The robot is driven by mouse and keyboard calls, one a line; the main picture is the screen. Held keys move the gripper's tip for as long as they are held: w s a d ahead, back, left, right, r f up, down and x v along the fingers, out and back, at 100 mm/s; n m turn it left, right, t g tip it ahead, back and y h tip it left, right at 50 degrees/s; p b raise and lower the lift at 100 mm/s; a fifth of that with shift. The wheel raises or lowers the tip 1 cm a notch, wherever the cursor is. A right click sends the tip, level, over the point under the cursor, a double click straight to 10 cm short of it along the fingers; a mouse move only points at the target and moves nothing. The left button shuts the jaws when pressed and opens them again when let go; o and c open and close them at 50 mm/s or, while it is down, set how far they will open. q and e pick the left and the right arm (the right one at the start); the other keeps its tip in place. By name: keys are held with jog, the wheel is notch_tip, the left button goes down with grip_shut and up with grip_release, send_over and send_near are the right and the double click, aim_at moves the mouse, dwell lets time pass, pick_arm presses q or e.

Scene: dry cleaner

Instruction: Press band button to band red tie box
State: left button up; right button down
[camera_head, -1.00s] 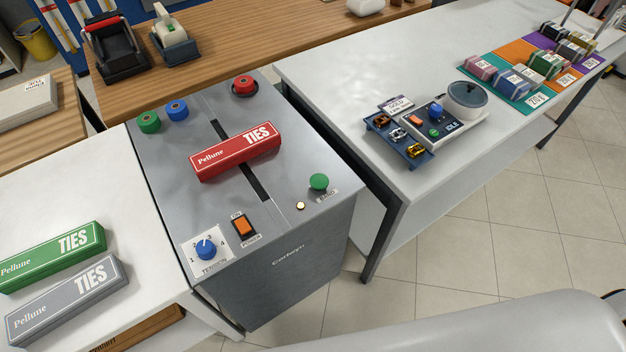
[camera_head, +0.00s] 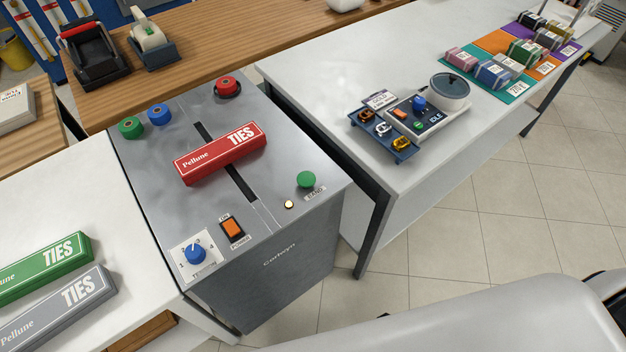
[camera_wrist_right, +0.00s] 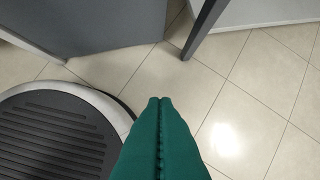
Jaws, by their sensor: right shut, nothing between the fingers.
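The red tie box (camera_head: 221,153) lies across the dark slot (camera_head: 232,176) on top of the grey banding machine (camera_head: 262,214). An orange power switch (camera_head: 232,229) and a blue tension knob (camera_head: 195,253) are at the front left. My right gripper (camera_wrist_right: 160,103) is shut and empty in the wrist view, above the tiled floor and apart from the button. My left gripper is not in view.
Green (camera_head: 44,268) and grey (camera_head: 62,309) tie boxes lie on the left white table. A red button (camera_head: 227,85) and green and blue spools sit at the machine's back. The right white table (camera_head: 317,77) holds a small device, a blue tray and coloured mats.

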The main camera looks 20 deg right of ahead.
jog(key=w+a+r+n+t+y, duration=0.15)
jog(key=w+r+t, duration=0.25)
jog(key=w+r, duration=0.75)
jog(key=w+a+r+m+t+y, duration=0.1)
jog(key=w+a+r+t+y, duration=0.2)
jog(key=w+r, duration=0.85)
jog(key=s+a+r+n+t, duration=0.1)
jog(key=a+r, duration=0.1)
jog(key=r, duration=0.7)
jog(key=s+a+r+t+y+b, duration=0.1)
jog(key=s+a+r+t, duration=0.1)
jog(key=r, duration=0.8)
jog(key=shift+n, duration=0.35)
jog(key=shift+w, duration=0.1)
send_over(306, 179)
jog(key=f+v, duration=0.1)
jog(key=v, duration=0.2)
jog(key=shift+d+f+p, duration=0.2)
jog(key=shift+f+p, duration=0.25)
jog(key=shift+f, duration=0.15)
notch_tip(306, 179, down, 3)
jog(key=shift+w+r, duration=0.1)
jog(key=shift+w, duration=0.05)
jog(key=shift+f, duration=0.65)
jog(key=shift+f, duration=0.15)
